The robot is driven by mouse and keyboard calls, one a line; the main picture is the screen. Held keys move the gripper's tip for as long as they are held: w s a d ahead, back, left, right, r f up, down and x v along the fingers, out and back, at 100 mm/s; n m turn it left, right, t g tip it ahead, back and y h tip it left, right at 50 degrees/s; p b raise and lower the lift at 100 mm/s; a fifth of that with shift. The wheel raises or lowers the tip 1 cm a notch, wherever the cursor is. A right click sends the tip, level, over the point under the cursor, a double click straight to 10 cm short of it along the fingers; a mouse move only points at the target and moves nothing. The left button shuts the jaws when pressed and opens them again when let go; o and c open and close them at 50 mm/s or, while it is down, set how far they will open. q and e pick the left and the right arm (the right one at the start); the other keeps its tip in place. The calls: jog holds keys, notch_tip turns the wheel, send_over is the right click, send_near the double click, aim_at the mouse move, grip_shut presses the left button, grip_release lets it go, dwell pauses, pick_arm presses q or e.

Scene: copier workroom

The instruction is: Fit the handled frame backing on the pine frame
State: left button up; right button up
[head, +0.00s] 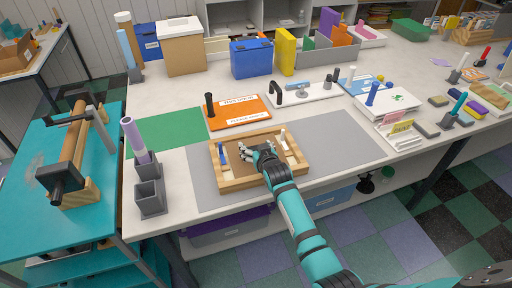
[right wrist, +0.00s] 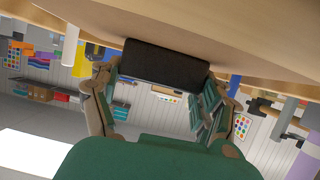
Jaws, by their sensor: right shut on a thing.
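The pine frame (head: 236,184) lies on the grey mat in the head view, a light wooden rectangle. The brown backing (head: 243,169) shows within the frame's outline; I cannot tell whether it sits flush or slightly above. My right gripper (head: 262,151) is over the backing's middle, its arm coming from the lower right. In the right wrist view its fingers are shut on a dark block-like handle (right wrist: 165,64), against the tan backing (right wrist: 220,22). The gripper hides the handle in the head view. A blue piece (head: 223,152) and a white piece (head: 283,138) show at the frame's sides. My left gripper is out of view.
An orange board (head: 238,115) with a dark post lies behind the frame, beside a green mat (head: 165,133). A white board with a black handle (head: 292,93) is farther back. Grey holders (head: 150,197) stand left. The grey mat (head: 345,145) is clear to the right.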

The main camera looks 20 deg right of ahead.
jog(key=shift+f+b, duration=0.45)
jog(key=shift+f, duration=0.2)
dwell(0.4)
jog(key=o, duration=1.3)
jog(key=shift+s, duration=0.1)
jog(key=v, duration=1.1)
jog(key=shift+s+r, duration=0.25)
jog(key=shift+s, duration=0.1)
